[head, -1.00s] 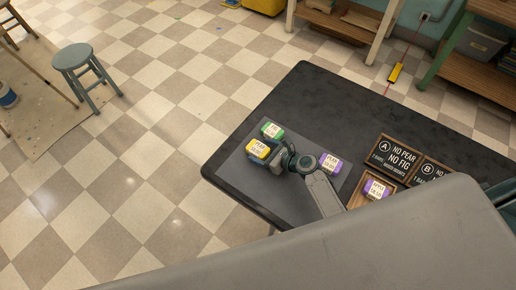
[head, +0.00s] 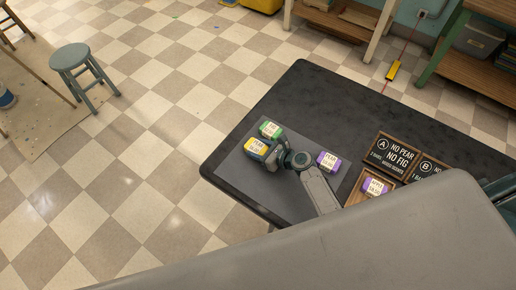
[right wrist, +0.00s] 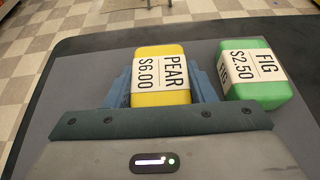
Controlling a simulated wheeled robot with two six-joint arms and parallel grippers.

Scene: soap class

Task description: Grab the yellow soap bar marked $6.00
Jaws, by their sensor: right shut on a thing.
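The yellow soap bar (head: 256,147) lies at the left part of the grey mat on the dark table. In the right wrist view the yellow bar (right wrist: 160,76) carries a label reading PEAR $6.00. My right gripper (head: 264,152) is shut on it, with one blue finger along each side (right wrist: 121,88). Part of the bar's near end is hidden by the gripper. My left gripper is not in view.
A green FIG $2.50 bar (right wrist: 253,73) stands close beside the yellow one, also in the head view (head: 271,130). A purple bar (head: 329,161) lies right of my gripper. Another purple bar (head: 376,187) sits in a wooden tray near signs A (head: 393,155) and B (head: 431,172).

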